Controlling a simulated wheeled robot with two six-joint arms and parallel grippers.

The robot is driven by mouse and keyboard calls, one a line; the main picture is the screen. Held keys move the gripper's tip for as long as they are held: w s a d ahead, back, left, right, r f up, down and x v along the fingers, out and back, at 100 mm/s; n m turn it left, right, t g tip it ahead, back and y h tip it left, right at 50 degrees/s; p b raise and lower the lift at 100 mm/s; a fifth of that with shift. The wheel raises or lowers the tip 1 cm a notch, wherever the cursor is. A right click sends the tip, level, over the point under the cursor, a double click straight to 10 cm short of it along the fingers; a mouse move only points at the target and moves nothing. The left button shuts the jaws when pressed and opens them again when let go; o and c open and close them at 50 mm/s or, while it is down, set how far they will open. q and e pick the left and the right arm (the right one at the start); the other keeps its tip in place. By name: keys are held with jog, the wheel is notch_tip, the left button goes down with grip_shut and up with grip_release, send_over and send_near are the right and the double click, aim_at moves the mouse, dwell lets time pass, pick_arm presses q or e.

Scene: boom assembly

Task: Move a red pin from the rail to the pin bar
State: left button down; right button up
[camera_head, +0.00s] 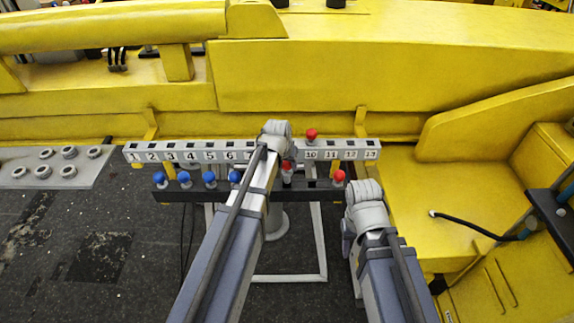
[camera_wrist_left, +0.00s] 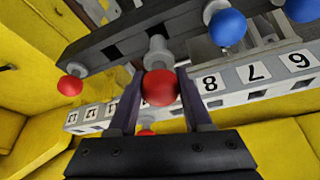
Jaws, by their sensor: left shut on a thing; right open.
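The dark rail (camera_head: 255,192) runs below and in front of the pale numbered pin bar (camera_head: 222,146). My left gripper (camera_wrist_left: 158,95) is shut on a red pin (camera_wrist_left: 160,86), one finger on each side of its ball head. The pin's grey stem reaches the rail; I cannot tell how deep it sits. In the head view this pin (camera_head: 286,166) is partly hidden by my left arm. Another red pin (camera_head: 339,177) stands at the rail's right end. A third red pin (camera_head: 311,134) stands on the bar near number 10. My right gripper (camera_head: 362,215) is right of the rail, open, its fingers mostly hidden.
Several blue pins (camera_head: 209,178) stand on the left part of the rail. Yellow machine panels (camera_head: 380,65) rise behind the bar and a yellow block (camera_head: 475,190) stands at the right. A grey plate with round fittings (camera_head: 50,172) lies at the left. The dark floor at the left is open.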

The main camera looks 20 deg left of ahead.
aim_at(286, 173)
pick_arm(q)
jog(key=shift+f, duration=0.15)
dwell(0.3)
jog(key=shift+f+b, duration=2.75)
jog(key=shift+b, duration=0.2)
jog(key=shift+c, duration=1.2)
grip_release()
jog(key=shift+r, duration=0.1)
jog(key=p+v, duration=0.7)
jog(key=shift+s+r, duration=0.25)
jog(key=shift+r, duration=0.1)
jog(key=shift+f, duration=0.1)
